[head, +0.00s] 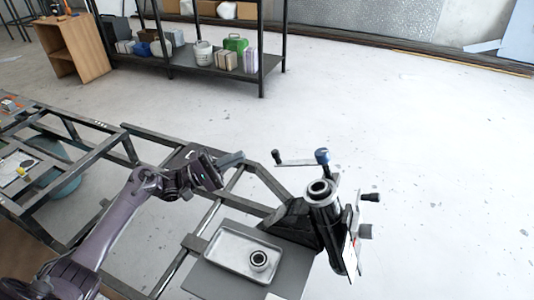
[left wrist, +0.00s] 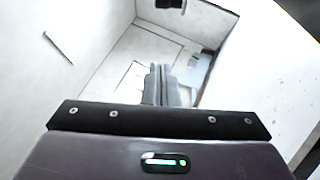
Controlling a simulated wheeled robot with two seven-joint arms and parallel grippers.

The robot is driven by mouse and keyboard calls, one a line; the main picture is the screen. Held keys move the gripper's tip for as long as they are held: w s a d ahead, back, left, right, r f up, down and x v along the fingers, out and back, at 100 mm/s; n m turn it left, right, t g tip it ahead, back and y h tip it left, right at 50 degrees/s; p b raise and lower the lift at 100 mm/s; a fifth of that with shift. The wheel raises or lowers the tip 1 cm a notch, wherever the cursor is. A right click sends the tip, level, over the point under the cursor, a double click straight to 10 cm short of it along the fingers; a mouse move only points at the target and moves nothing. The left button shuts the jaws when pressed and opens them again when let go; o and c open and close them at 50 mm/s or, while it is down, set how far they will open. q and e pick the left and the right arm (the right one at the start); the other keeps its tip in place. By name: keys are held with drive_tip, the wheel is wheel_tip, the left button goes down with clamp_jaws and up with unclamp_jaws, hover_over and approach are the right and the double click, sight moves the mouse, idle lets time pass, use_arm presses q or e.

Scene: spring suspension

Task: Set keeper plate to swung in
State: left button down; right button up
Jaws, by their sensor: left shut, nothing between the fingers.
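The spring suspension fixture (head: 322,200) is a dark stand with an upright cylinder and a ring-shaped top, right of the middle in the head view. A flat grey bar (head: 298,162), which may be the keeper plate, runs left from a blue knob (head: 322,156) to a dark knob (head: 277,156). It appears to stick out to the left of the cylinder top. My left gripper (head: 238,158) is shut and empty, left of the bar's end and apart from it. In the left wrist view its fingers (left wrist: 160,84) are together. My right gripper is not in view.
A metal tray (head: 212,252) holding a small dark-and-light ring (head: 259,260) lies on a grey board in front of the fixture. More dark knobs (head: 370,197) stick out at the fixture's right. A dark frame bench runs left. A shelf (head: 190,65) stands behind, with clear floor between.

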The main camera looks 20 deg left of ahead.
use_arm(q)
drive_tip(key=w+d+r+p, duration=0.1)
drive_tip(key=d+r+p, duration=0.2)
drive_tip(key=d, duration=0.5)
drive_tip(key=shift+w+d+r+p, duration=0.2)
drive_tip(key=shift+d+r+p, duration=0.15)
drive_tip(key=shift+d+p, duration=0.05)
idle(0.5)
